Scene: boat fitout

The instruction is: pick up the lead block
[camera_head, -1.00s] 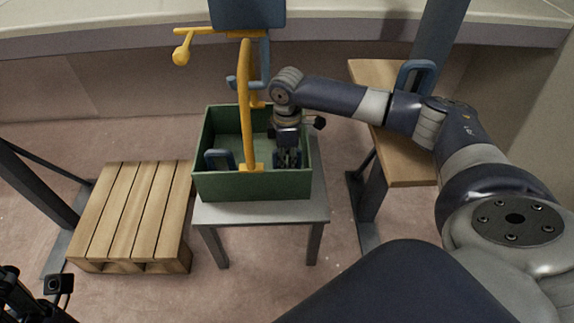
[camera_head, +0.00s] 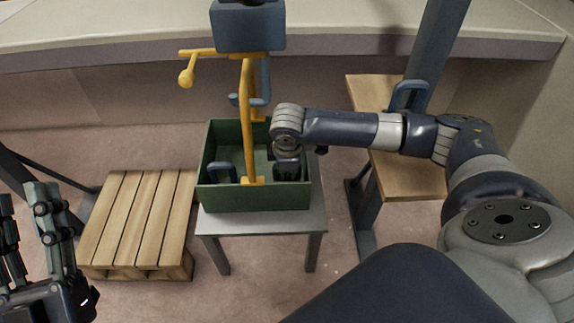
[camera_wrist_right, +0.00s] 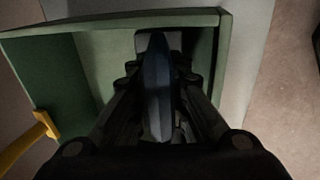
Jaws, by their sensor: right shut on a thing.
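The green crate (camera_head: 245,200) stands on a small grey table. My right gripper (camera_head: 289,175) reaches down inside its right half, with the fingertips mostly hidden there. In the right wrist view, its fingers (camera_wrist_right: 157,85) are shut on a blue-grey upright piece (camera_wrist_right: 156,75), apparently the handle of the lead block. A paler grey surface shows beyond it, and the rest is hidden. Another blue handled piece (camera_head: 221,172) stands in the crate's left half. My left gripper (camera_head: 32,235) is open and empty at the lower left.
A yellow upright post (camera_head: 247,120) with a side arm stands close left of my right gripper. A wooden pallet (camera_head: 140,220) lies left of the grey table (camera_head: 285,222). A wooden bench (camera_head: 410,178) with a blue handle (camera_head: 408,95) is at right.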

